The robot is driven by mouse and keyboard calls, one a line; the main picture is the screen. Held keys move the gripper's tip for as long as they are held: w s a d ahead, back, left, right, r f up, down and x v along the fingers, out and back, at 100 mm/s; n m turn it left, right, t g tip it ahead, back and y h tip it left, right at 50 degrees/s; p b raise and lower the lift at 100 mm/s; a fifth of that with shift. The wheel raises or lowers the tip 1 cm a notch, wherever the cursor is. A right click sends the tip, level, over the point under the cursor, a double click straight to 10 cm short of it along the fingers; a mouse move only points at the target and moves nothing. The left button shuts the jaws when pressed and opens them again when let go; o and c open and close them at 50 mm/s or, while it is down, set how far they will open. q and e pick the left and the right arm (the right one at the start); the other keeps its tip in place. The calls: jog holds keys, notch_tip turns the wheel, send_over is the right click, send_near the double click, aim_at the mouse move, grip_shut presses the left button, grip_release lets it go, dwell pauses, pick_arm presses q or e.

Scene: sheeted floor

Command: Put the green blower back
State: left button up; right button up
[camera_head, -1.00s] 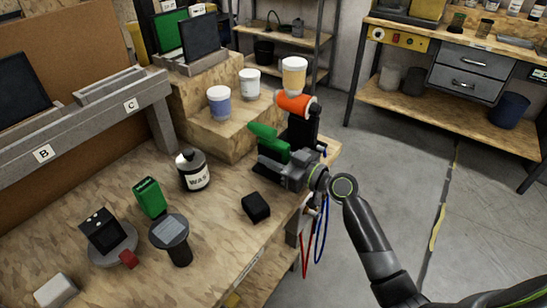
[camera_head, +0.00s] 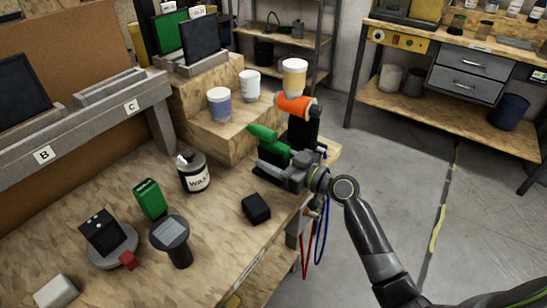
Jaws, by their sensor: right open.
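The green blower (camera_head: 268,140) is at the right end of the wooden workbench, its nozzle pointing to the upper left. My right gripper (camera_head: 267,164) is open at the blower's lower part, with a dark finger on the near side. The far finger is hard to make out, and I cannot tell whether the gripper touches the blower. The blower's lower end is partly hidden by the gripper. My left gripper is not in view.
An orange and black tool (camera_head: 296,106) stands just behind the blower. A wooden step (camera_head: 215,138) holds cups. A wax can (camera_head: 194,174), a black block (camera_head: 256,208) and a green box (camera_head: 149,198) stand on the bench. Red and blue cables hang at its right edge.

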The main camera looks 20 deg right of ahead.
jog(key=b+v, duration=0.3)
jog(key=v, duration=0.8)
jog(key=shift+s+d, duration=0.25)
jog(key=shift+s, duration=0.05)
jog(key=shift+f, duration=0.1)
